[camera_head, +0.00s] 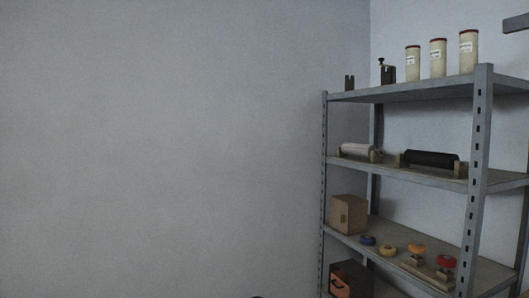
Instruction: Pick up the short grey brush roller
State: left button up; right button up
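A short pale grey roller (356,150) lies on the second shelf from the top, at its left end. It seems to rest on small brown holders. A longer black roller (431,158) lies to its right on the same shelf, also on brown supports. Neither of my grippers shows in the head view.
The grey metal shelf rack (483,110) stands at the right, with a front post right of the rollers. Its top holds several pale canisters (438,58) and dark fixtures (387,71). Lower shelves hold a brown box (348,214) and coloured round items (446,262). Left is bare wall.

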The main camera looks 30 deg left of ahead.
aim_at(353, 148)
jog(key=u, duration=0.5)
jog(key=z, duration=2.25)
jog(key=u, duration=2.25)
jog(key=z, duration=0.65)
jog(key=i+j+z, duration=0.15)
jog(key=j+z, duration=0.3)
jog(key=j, duration=0.15)
jog(key=j+z, duration=0.4)
jog(key=j, duration=0.25)
jog(key=j+z, duration=0.45)
jog(key=j, duration=0.2)
